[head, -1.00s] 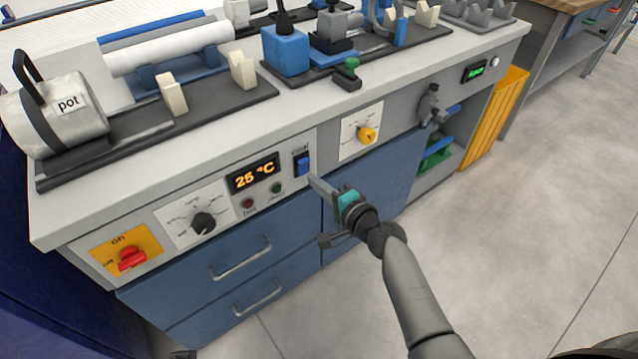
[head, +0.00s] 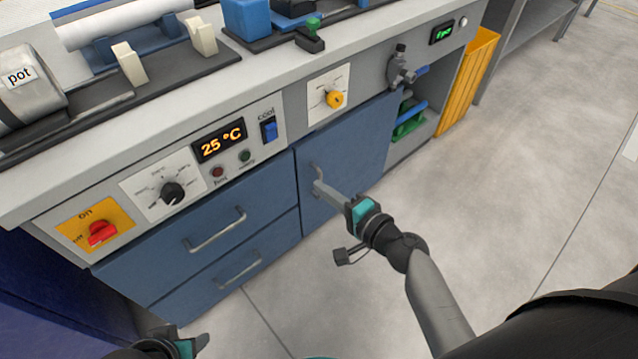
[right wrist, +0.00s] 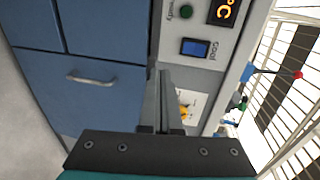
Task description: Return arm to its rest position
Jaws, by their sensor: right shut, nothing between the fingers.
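My right arm reaches in from the lower right in the head view. Its gripper (head: 328,192) is shut and empty, in front of the blue cabinet door (head: 345,150) and below the blue cool switch (head: 269,130). In the head view its tip overlaps the area by the door handle (head: 315,172); I cannot tell whether they touch. The right wrist view shows the closed fingers (right wrist: 165,100) side by side, with the cool switch (right wrist: 195,48) beyond them. My left gripper (head: 198,343) shows only partly at the bottom left edge, low in front of the drawers.
The bench (head: 150,135) carries a pot (head: 28,85) and stands. Its front has a red knob (head: 102,233), a 25 °C display (head: 219,143), a yellow knob (head: 334,99) and drawer handles (head: 215,233). A yellow bin (head: 468,80) stands right. Floor at right is clear.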

